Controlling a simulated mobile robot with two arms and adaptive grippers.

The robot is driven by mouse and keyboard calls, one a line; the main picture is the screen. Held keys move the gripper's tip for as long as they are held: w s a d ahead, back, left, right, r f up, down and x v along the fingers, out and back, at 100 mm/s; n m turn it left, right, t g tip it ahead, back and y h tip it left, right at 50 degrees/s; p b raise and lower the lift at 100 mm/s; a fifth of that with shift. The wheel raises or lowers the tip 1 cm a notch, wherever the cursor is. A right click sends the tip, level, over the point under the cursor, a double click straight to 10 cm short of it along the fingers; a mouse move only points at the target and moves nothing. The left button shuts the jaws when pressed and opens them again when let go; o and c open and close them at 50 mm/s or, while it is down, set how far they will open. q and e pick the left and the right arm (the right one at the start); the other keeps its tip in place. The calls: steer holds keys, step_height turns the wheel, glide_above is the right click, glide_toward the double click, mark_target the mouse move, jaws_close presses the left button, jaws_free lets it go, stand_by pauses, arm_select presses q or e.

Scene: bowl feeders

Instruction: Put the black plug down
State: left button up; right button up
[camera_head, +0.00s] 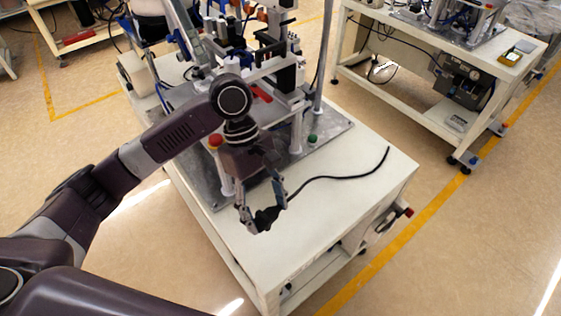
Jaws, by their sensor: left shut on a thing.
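My left gripper (262,208) reaches over the near part of the white table (345,200), with its fingers pointing down. It is shut on the black plug (265,218), which shows between and just below the fingertips. A black cable (330,178) runs from the plug to the right across the tabletop and ends near the table's right corner. I cannot tell whether the plug touches the tabletop. My right gripper is not in view.
A feeder machine on a metal plate (322,135) fills the table's back part, with a red button (215,141) and a green button (312,139). The tabletop right of the gripper is clear except for the cable. Another white workbench (400,40) stands back right.

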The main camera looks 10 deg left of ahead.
arm_select(q)
steer(key=shift+r, duration=0.25)
steer(key=m, duration=0.1)
steer(key=m+y+b, duration=0.1)
steer(key=m, duration=0.1)
steer(key=m+g, duration=0.1)
steer(key=shift+s+a+r+y+b, duration=0.2)
steer(key=shift+s+a+y+b, duration=0.1)
steer(key=shift+a+b, duration=0.1)
steer(key=s+a+r+m+y+b, duration=0.1)
steer(key=s+a+m+y+b, duration=0.1)
steer(key=a+m, duration=0.4)
steer(key=shift+a+r+m+y, duration=0.2)
steer(key=shift+m+y, duration=0.4)
steer(key=shift+m, duration=0.6)
steer(key=shift+d, duration=0.1)
